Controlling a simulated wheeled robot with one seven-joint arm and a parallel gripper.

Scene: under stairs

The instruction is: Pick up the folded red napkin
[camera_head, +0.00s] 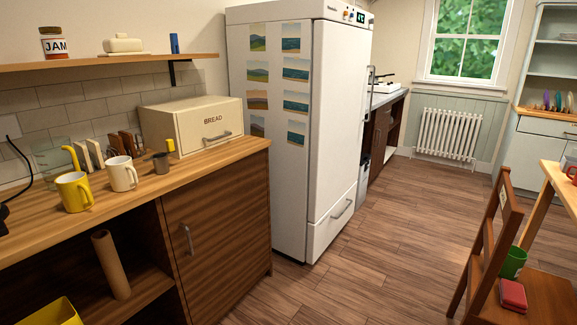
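A small red folded item that looks like the folded red napkin (513,294) lies on the seat of the wooden chair (548,300) at the lower right. It is flat and sits near the chair's back. My gripper is not in view.
The chair's upright back (486,250) rises left of the red item. A wooden table (558,182) with a red mug (572,172) is at the right edge. A counter with mugs and a bread box (190,122) is at left, beside a white fridge (300,130). The middle floor (390,250) is clear.

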